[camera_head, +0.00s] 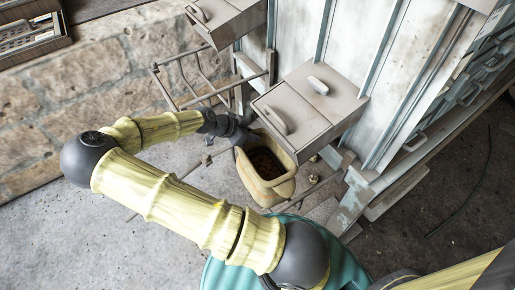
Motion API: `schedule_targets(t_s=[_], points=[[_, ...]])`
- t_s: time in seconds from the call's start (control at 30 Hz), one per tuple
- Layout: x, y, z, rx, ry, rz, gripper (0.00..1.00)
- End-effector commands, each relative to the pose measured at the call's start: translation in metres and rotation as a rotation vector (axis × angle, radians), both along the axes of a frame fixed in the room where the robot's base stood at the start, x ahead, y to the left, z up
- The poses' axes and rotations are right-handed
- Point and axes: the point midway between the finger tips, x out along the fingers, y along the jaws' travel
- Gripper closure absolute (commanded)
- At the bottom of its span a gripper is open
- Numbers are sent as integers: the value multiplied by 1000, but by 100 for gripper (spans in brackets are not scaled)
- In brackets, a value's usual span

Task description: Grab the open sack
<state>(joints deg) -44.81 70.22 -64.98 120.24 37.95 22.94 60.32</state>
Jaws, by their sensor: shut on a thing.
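The open sack (268,183) is a tan, upright bag with a wide mouth and dark brown contents. It is near the middle of the camera_head view, below a grey box-shaped fitting. My gripper (236,137) is at the sack's upper left rim and shut on it. The fingertips are small and dark here, and their exact hold on the rim is hard to make out. The sack's upper right part is partly hidden by the grey box. I cannot tell whether its base touches the floor.
Grey boxes with handles (312,105) jut from a pale metal panel (395,75) just above and right of the sack. A metal rail frame (190,85) stands behind the gripper. A stone wall (90,95) is at left. The concrete floor (110,235) at lower left is clear.

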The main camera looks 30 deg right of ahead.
Motion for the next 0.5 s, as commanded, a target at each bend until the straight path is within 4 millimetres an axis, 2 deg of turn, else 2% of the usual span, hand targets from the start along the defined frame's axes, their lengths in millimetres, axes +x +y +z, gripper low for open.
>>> schedule_targets(t_s=[0.33, 0.5], points=[[1, 0, 15, 0, -4, 0, 100], [2, 14, 14, 0, -1, 3, 100]])
